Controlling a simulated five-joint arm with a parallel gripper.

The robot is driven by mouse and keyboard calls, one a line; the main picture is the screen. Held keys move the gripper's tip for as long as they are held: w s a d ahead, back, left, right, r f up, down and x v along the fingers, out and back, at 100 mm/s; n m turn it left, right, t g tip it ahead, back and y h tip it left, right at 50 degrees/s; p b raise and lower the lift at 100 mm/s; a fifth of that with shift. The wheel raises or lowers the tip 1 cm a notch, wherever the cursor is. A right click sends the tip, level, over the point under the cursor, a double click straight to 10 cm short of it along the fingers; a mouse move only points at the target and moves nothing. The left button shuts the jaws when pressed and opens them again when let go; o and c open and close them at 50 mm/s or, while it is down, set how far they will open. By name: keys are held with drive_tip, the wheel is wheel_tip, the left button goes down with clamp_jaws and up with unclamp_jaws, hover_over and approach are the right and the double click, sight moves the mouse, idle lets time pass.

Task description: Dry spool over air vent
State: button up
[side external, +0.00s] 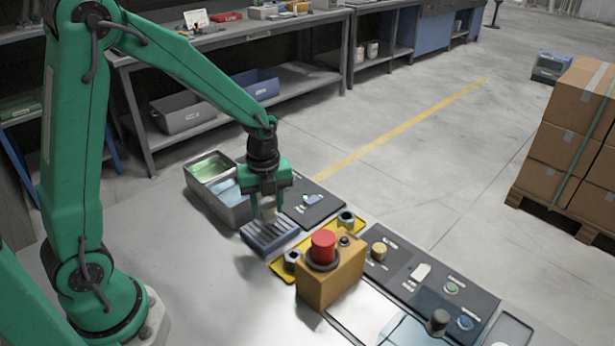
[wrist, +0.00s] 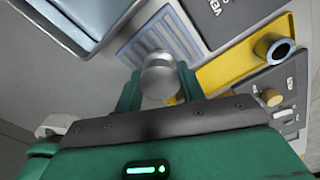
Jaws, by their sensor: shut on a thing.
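My gripper (side external: 266,208) points down from the green arm and is shut on a small pale spool (side external: 267,213). In the wrist view the spool (wrist: 158,74) looks silvery and rounded, between the green fingers of my gripper (wrist: 160,88). The air vent (side external: 270,236) is a blue-grey slatted block on the table, right below the spool. The vent also shows in the wrist view (wrist: 140,50), behind and to the left of the spool. I cannot tell whether the spool touches the slats or hangs just above them.
A yellow plate (side external: 280,268) with metal fittings lies beside the vent. An orange box (side external: 330,284) with a red button stands close in front. A metal tray (side external: 232,212) with two compartments sits behind left. Dark control panels (side external: 425,272) run to the right.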

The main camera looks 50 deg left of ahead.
drive_tip(key=shift+d, duration=0.35)
drive_tip(key=shift+a, duration=0.4)
idle(1.2)
drive_tip(key=shift+r, duration=0.2)
idle(0.6)
drive_tip(key=shift+r, duration=2.3)
